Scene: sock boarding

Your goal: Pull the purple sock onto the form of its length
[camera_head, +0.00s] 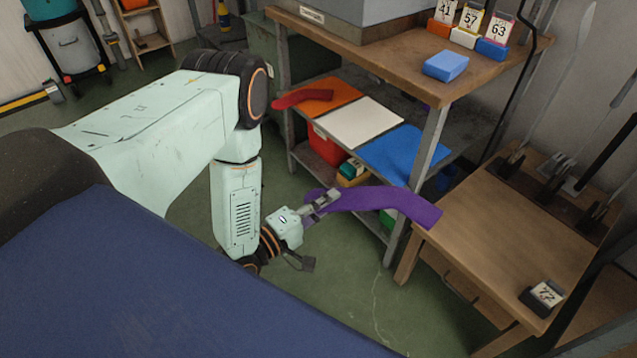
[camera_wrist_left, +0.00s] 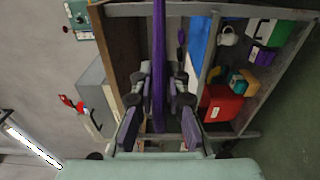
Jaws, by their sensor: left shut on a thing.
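The purple sock (camera_head: 400,203) stretches out to the right from my left gripper (camera_head: 325,200), in front of the shelf bench. Its far end reaches the near left corner of the wooden table. My left gripper is shut on the sock near one end. In the left wrist view the sock (camera_wrist_left: 158,45) runs as a narrow upright strip between the fingers (camera_wrist_left: 160,88). Several tall, flat forms stand at the back of the wooden table, among them a grey one (camera_head: 562,84) and a dark one (camera_head: 606,150). My right gripper is not in view.
The wooden table (camera_head: 500,235) bears a number block (camera_head: 543,297). The bench top (camera_head: 400,55) holds a blue block (camera_head: 446,66) and number cards 41, 57 and 63. Its shelf has orange, white (camera_head: 361,122) and blue mats, with a red sock (camera_head: 300,99) on the orange one.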

